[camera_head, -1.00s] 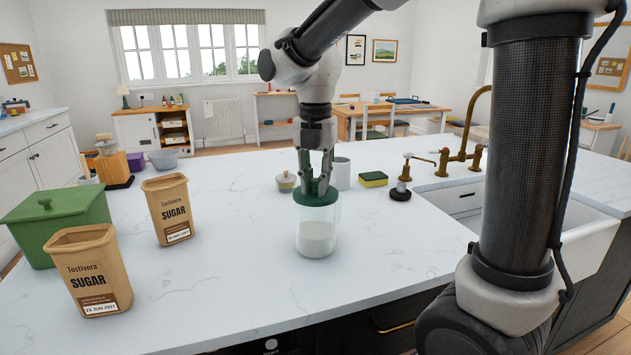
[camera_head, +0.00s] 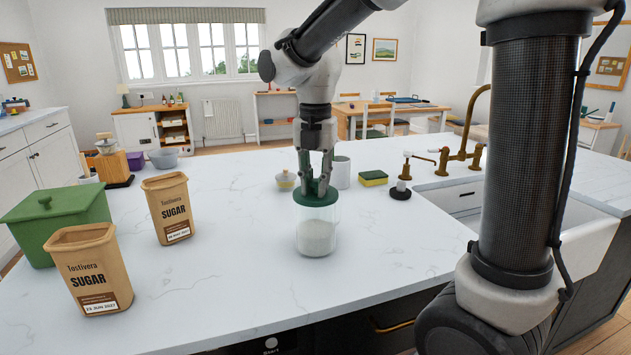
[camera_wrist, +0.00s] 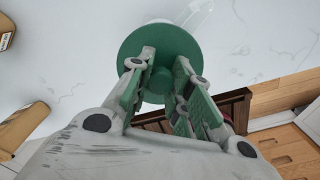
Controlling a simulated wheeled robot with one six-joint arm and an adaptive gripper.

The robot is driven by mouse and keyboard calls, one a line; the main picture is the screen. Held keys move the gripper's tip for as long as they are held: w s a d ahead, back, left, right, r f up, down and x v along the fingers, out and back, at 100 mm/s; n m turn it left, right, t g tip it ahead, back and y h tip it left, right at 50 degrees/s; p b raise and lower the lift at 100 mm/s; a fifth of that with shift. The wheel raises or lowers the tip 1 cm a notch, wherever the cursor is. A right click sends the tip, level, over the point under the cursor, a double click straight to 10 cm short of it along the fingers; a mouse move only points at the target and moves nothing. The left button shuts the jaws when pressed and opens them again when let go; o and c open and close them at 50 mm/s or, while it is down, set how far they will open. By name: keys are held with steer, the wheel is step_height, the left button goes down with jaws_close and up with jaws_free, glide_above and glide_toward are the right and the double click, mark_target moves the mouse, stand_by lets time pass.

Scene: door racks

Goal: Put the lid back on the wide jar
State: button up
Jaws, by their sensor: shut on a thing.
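The wide jar (camera_head: 316,236) is clear glass with white contents in its lower part and stands upright on the counter. The green lid (camera_head: 317,199) is at the jar's mouth and looks level. Whether it is fully seated I cannot tell. My gripper (camera_head: 316,186) points straight down and is shut on the lid's knob. In the wrist view the round green lid (camera_wrist: 184,42) shows between my fingers, with its knob (camera_wrist: 159,82) between the fingertips.
Two sugar bags (camera_head: 170,209) (camera_head: 90,272) and a green bin (camera_head: 55,222) stand at the left. Behind the jar are a small lidded pot (camera_head: 285,181), a white cup (camera_head: 341,172) and a sponge (camera_head: 373,178). The sink (camera_head: 545,235) is at right. The counter around the jar's front is clear.

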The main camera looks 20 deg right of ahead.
stand_by(0.3)
steer(key=o, duration=1.4)
steer(key=shift+r, duration=3.5)
jaws_close()
steer(key=shift+f, duration=0.15)
steer(key=shift+f, duration=2.15)
